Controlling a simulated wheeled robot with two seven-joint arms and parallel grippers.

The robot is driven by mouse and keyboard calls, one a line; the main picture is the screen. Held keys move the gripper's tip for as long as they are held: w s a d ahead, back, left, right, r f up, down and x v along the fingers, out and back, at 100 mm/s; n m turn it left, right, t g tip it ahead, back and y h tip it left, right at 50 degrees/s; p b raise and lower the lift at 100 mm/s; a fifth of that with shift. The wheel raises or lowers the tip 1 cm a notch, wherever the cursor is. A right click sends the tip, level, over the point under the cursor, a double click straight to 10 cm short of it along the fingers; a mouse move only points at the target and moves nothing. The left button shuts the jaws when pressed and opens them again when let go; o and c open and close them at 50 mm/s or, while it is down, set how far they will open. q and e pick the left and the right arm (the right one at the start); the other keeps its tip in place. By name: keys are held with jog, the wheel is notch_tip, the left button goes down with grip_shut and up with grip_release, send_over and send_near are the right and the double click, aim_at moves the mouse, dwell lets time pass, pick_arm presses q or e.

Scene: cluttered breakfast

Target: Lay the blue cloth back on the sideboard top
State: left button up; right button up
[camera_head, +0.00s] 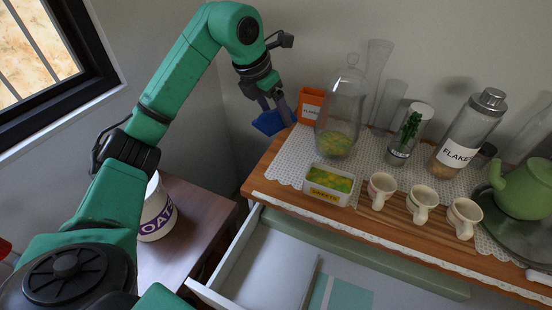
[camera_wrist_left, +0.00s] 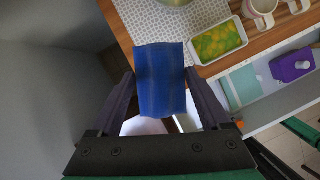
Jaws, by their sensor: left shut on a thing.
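My left gripper (camera_head: 275,106) is shut on the blue cloth (camera_head: 267,123) and holds it in the air by the left end of the sideboard top (camera_head: 262,181). In the left wrist view the cloth (camera_wrist_left: 160,80) is a flat blue piece between the two fingers, overlapping the sideboard's edge in the picture. The sideboard top is wood with a white lace runner (camera_head: 287,166). My right gripper is in neither view.
An orange box (camera_head: 310,104), glass dome (camera_head: 340,112), tub of yellow-green food (camera_head: 329,186), several cream mugs (camera_head: 381,190), flakes jar (camera_head: 466,135) and green teapot (camera_head: 525,188) crowd the top. The drawer (camera_head: 270,262) below is open. An oats container (camera_head: 157,212) stands on a lower table at left.

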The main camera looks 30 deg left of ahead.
pick_arm(q)
send_over(278, 176)
jog(key=s, duration=0.2)
notch_tip(278, 176, down, 6)
jog(key=f, duration=1.3)
jog(key=shift+w+a+f+p, duration=0.25)
jog(key=shift+w+f+p, duration=0.05)
jog(key=shift+w+p, duration=0.1)
jog(key=o, duration=1)
jog(key=b+v, duration=0.1)
jog(key=v, duration=1.1)
jog(key=shift+r, duration=0.1)
